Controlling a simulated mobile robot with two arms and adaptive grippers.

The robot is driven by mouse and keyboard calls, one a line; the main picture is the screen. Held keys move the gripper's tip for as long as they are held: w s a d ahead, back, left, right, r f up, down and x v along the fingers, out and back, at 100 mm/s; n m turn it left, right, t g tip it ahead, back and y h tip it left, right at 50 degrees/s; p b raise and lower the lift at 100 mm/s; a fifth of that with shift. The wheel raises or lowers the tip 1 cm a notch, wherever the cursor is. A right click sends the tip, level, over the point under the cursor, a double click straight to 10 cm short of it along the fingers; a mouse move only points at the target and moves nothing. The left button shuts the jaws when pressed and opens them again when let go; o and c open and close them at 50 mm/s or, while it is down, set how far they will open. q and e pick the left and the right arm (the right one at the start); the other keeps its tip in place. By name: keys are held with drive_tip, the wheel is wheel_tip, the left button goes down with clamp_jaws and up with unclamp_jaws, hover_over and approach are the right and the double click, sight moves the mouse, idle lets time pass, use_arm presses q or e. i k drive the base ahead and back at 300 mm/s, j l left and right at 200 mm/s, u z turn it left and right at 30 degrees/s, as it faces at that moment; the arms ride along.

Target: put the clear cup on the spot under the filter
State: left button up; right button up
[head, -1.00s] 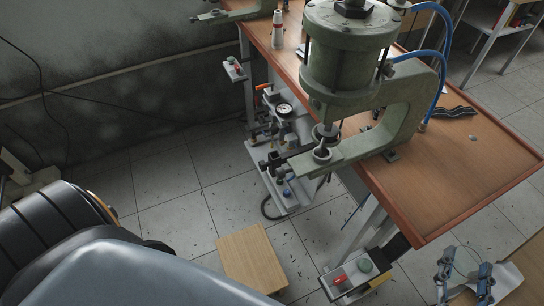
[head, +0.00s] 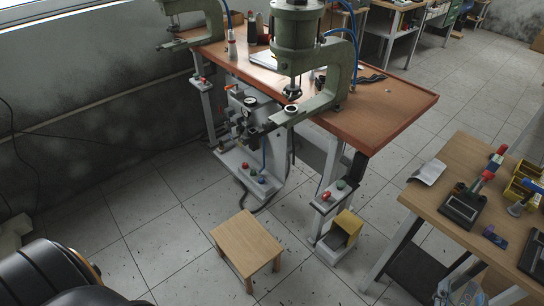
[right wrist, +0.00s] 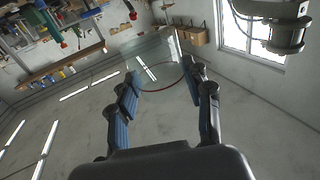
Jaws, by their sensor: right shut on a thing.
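My right gripper (head: 461,287) is at the bottom right edge of the head view, partly cut off, beside the near wooden table. In the right wrist view its two blue-padded fingers (right wrist: 163,78) stand apart with a clear cup (right wrist: 165,90) between them. The cup is see-through; only its thin, reddish curved rim shows well. The cup is held clear of any surface that I can see. I cannot make out the filter or the spot under it in these views. My left gripper is not in view.
A wooden table (head: 450,196) at the right holds a black device (head: 461,206), yellow parts and a white paper. A green press (head: 297,40) stands on a long workbench (head: 385,108). A wooden stool (head: 246,241) stands on the tiled floor, which is open around it.

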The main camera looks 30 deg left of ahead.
sight(240, 155)
drive_tip(key=i+j+z, duration=0.1)
drive_tip(key=j+z, duration=0.3)
drive_tip(key=j, duration=0.2)
drive_tip(key=j+z, duration=0.4)
drive_tip(key=j, duration=2.75)
drive_tip(key=k+j, duration=0.1)
drive_tip(key=j, duration=2.4)
